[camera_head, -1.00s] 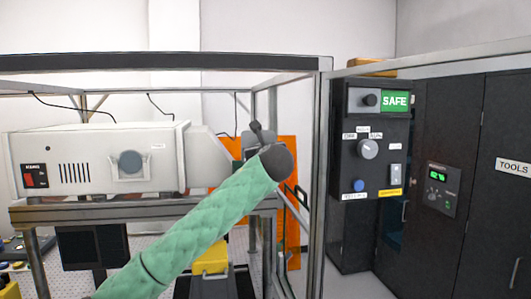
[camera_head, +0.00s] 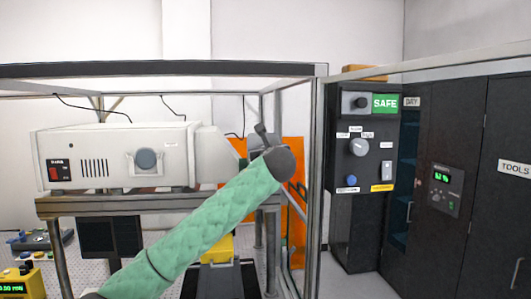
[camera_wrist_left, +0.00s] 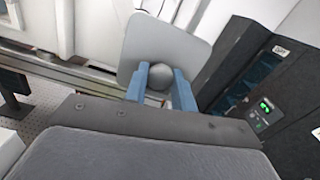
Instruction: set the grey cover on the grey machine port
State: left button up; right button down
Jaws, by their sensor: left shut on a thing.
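My left gripper (camera_wrist_left: 161,72) has blue fingers shut on the round grey knob of a flat grey cover (camera_wrist_left: 140,42) in the left wrist view. The cover is a plate with rounded corners, held clear in front of the fingers. In the head view my left arm reaches up from the lower left, and the gripper (camera_head: 262,134) is partly hidden behind its wrist. I cannot make out the cover there. The pale machine (camera_head: 110,155) stands left of the gripper. A round grey part (camera_head: 146,159) sits on its front; I cannot tell whether this is the port. My right gripper is not in view.
A metal frame (camera_head: 320,180) stands between the machine and a dark control panel (camera_head: 362,215) with a SAFE sign. Dark cabinets (camera_head: 505,110) are at the right. An orange panel (camera_head: 294,215) is behind my wrist. A yellow box (camera_head: 20,282) is at lower left.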

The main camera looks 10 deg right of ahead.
pick_arm(q)
jog(key=w+a, duration=0.5)
jog(key=a, duration=0.9)
jog(key=w+a+r, duration=0.1)
jog(key=w+a, duration=0.4)
jog(key=a, duration=0.9)
jog(key=w+a+r, duration=0.1)
jog(key=w+a, duration=0.4)
jog(key=a, duration=0.9)
jog(key=shift+r, duration=0.25)
dwell(1.5)
jog(key=shift+a, duration=0.1)
jog(key=shift+w, duration=0.2)
jog(key=shift+w, duration=0.55)
jog(key=shift+w, duration=0.8)
dwell(0.4)
